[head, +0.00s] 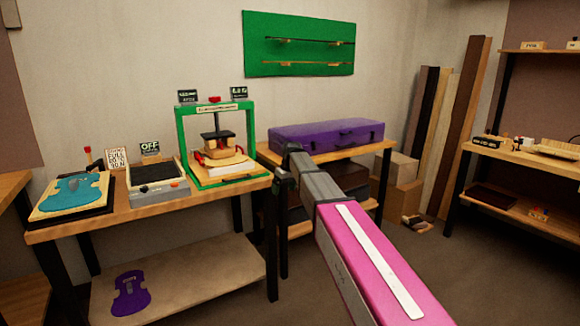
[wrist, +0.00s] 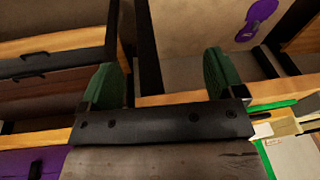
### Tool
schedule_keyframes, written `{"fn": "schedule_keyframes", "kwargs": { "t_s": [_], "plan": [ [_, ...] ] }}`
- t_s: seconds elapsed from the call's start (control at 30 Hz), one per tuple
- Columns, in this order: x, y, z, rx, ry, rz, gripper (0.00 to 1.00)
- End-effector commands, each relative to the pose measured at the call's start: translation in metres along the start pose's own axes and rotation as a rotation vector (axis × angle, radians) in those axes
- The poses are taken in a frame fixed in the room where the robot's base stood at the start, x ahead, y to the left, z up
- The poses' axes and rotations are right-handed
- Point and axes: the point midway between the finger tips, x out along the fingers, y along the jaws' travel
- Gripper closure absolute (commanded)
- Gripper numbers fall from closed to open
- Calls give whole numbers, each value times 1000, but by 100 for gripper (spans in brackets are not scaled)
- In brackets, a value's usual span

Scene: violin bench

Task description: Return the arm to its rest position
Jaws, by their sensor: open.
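My arm (head: 355,240) reaches forward from the lower right in the head view, pink with a white strip and a grey wrist. My gripper (head: 283,180) is at its far end, in front of the gap between the press bench and the case table. In the wrist view my gripper (wrist: 160,80) has its two green-padded fingers spread wide, with nothing between them. It touches nothing that I can make out.
The bench (head: 150,205) holds a green press (head: 181,140), a grey box by an OFF sign (head: 150,148) and a teal violin-shaped plate (head: 75,190). A purple case (head: 325,135) lies on the table behind. A purple violin shape (head: 130,293) lies on the lower shelf.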

Motion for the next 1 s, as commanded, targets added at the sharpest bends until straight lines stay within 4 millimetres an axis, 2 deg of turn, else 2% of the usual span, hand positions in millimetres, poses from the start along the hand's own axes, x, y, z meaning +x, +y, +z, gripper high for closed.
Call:
{"fn": "schedule_keyframes", "kwargs": {
  "t_s": [0.03, 0.3, 0.5, 0.6, 0.7, 0.8, 0.9, 1.0],
  "plan": [
    [20, 1, 40, 51, -12, 8, 12],
    [97, 13, 187, 309, -59, 66, 12],
    [136, 5, 295, 490, -90, 111, 12],
    [150, -3, 342, 571, -102, 132, 12],
    [158, -10, 378, 635, -112, 149, 12],
    [164, -16, 401, 677, -118, 161, 12],
    [166, -18, 412, 699, -120, 169, 12],
    [167, -18, 414, 707, -120, 171, 12]
  ]
}}
